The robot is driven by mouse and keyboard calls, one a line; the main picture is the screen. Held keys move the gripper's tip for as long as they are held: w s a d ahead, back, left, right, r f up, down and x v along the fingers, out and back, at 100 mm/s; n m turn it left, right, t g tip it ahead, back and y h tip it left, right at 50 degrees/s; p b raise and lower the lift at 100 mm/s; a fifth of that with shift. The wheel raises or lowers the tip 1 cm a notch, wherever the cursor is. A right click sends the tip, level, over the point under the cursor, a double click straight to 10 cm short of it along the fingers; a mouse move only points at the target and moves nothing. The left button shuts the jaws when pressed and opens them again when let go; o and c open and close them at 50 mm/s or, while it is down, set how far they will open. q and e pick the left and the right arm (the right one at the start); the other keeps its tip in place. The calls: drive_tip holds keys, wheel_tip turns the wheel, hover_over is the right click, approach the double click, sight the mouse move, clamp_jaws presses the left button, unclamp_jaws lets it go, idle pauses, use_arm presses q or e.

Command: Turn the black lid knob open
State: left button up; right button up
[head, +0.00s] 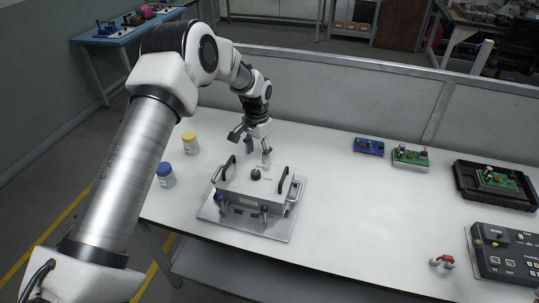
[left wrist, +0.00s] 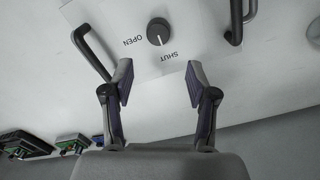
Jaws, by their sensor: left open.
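The black lid knob (head: 256,175) sits on top of a light grey box (head: 240,191) with two black handles. In the left wrist view the round knob (left wrist: 158,31) lies between the printed words OPEN and SHUT, and its white mark points toward SHUT. My left gripper (head: 258,150) is above the table just behind the box, apart from the knob. In the left wrist view its two fingers (left wrist: 158,82) are spread with nothing between them, and the knob lies beyond the fingertips. My right gripper is not in either view.
The box stands on a grey base plate (head: 285,230). Yellow-lidded (head: 190,144) and blue-lidded (head: 166,176) jars stand to its left. Circuit boards (head: 410,157), a black tray (head: 470,184) and a control panel (head: 505,254) lie right. The table's middle is clear.

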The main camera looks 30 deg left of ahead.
sight(256, 172)
use_arm(q)
drive_tip(key=shift+w+f, duration=0.15)
drive_tip(key=s+f, duration=0.1)
drive_tip(key=s+f+p, duration=0.1)
drive_tip(key=s, duration=0.1)
drive_tip(key=shift+s+f+p, duration=0.15)
drive_tip(key=shift+f+p, duration=0.15)
drive_tip(key=shift+f, duration=0.05)
drive_tip(key=f, duration=0.1)
drive_tip(key=w+f, duration=0.1)
drive_tip(key=f, duration=0.2)
drive_tip(key=shift+w, duration=0.35)
drive_tip(key=shift+s+r, duration=0.2)
drive_tip(key=shift+r, duration=0.05)
drive_tip(key=shift+s+r, duration=0.15)
drive_tip(key=shift+s, duration=0.05)
drive_tip(key=c, duration=1)
clamp_jaws()
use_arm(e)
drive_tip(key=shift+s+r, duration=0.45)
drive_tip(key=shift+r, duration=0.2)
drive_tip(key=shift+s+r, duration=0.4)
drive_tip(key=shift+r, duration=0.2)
